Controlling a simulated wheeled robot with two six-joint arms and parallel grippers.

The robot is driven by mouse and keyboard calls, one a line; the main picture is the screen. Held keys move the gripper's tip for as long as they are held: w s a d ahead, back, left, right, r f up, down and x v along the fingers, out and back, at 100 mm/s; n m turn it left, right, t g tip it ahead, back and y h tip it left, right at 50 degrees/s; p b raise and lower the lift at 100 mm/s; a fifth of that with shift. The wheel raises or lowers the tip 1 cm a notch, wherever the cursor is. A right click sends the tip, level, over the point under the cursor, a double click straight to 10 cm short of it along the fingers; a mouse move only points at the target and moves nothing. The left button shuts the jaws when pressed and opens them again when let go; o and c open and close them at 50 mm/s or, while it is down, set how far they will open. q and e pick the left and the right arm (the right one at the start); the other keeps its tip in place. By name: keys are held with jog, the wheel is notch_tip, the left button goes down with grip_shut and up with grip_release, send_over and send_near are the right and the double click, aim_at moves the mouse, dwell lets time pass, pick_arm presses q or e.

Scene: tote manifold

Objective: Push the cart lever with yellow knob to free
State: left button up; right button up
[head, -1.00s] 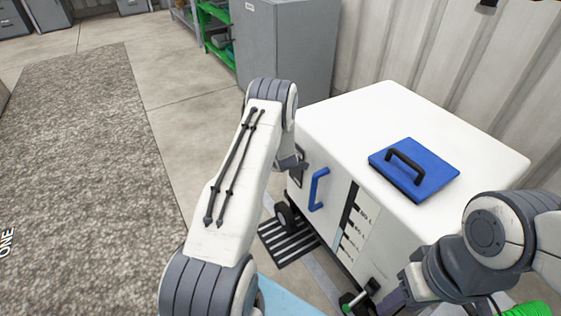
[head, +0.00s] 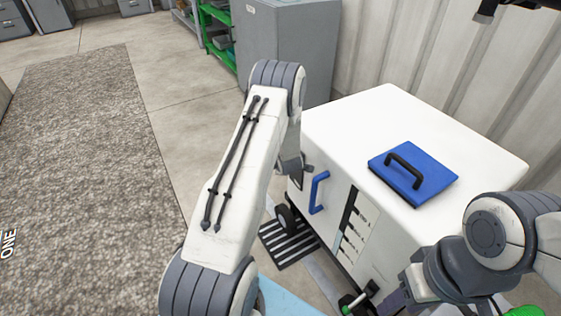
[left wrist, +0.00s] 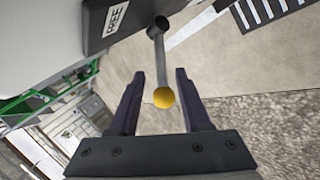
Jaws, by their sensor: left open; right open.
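The cart (head: 400,120) is a white box on wheels, right of centre in the head view. Its lever (left wrist: 161,60) shows in the left wrist view as a grey rod ending in a yellow knob (left wrist: 164,97). A dark plate (left wrist: 112,22) with a FREE label is beside the lever's pivot. My left gripper (left wrist: 160,75) is open, with the knob and lower rod between its two fingers, touching neither visibly. In the head view its arm mostly hides that area. My right gripper (head: 392,302) is at the cart's lower front; its fingertips are hard to make out.
A blue lid with a black handle (head: 411,170) lies on the cart top. A blue handle (head: 318,192) is on the cart's front. A striped floor plate (head: 290,243) lies by the wheel. A grey cabinet (head: 285,50) stands behind. Open floor and carpet (head: 85,150) extend left.

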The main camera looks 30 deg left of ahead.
pick_arm(q)
jog(key=v, duration=0.4)
jog(key=shift+d, duration=0.1)
dwell(0.3)
